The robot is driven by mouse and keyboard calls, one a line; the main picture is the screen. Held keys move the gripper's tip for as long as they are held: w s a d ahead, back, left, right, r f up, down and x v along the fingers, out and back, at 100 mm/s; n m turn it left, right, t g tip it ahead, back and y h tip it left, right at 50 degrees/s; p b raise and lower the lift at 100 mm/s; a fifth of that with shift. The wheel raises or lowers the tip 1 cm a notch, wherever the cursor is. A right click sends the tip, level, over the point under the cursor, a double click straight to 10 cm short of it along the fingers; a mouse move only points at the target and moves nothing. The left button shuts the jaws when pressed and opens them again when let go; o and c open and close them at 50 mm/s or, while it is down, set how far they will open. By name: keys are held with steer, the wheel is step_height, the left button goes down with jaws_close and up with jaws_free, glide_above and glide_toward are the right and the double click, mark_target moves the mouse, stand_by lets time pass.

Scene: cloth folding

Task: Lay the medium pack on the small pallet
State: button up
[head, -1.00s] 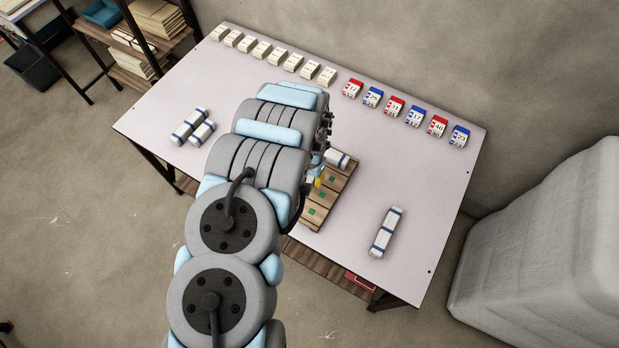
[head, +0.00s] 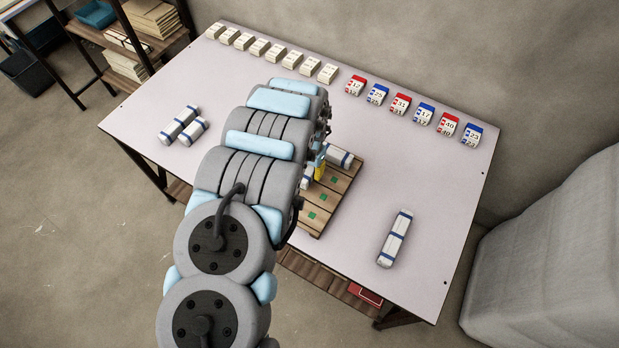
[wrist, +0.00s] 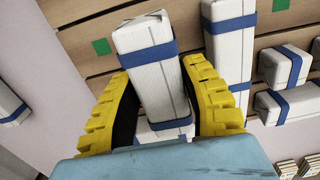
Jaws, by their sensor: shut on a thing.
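My gripper (wrist: 165,105), with yellow fingers, is shut on a white pack with blue bands (wrist: 150,75) in the wrist view. The pack is over or on the wooden pallet (wrist: 75,15), and I cannot tell whether it touches the slats. In the head view, the pallet (head: 325,212) lies on the table with green squares on it. The gripper is mostly hidden behind my arm there, and a bit of white pack (head: 306,180) shows beside it. Another white pack (head: 339,157) lies at the pallet's far end. A white pack beside the held one shows in the wrist view (wrist: 229,45).
Two banded packs (head: 180,124) lie at the table's left, and a longer one (head: 395,238) at its right. Cream blocks (head: 273,53) and red and blue number blocks (head: 401,104) line the back edge. The table between pallet and right pack is clear.

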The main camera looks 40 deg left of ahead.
mark_target(310, 174)
steer(key=shift+w+a+f, duration=0.15)
steer(key=shift+w+f, duration=0.05)
steer(key=shift+w+a+f+b, duration=0.2)
steer(key=shift+f+b, duration=0.25)
steer(key=shift+b, duration=0.25)
step_height(310, 174, down, 3)
steer(key=shift+s+r+b, duration=0.1)
steer(key=shift+r+b, duration=0.1)
steer(key=shift+b, duration=0.7)
steer(key=shift+r, duration=0.1)
steer(key=o, duration=0.9)
steer(key=shift+c, duration=0.2)
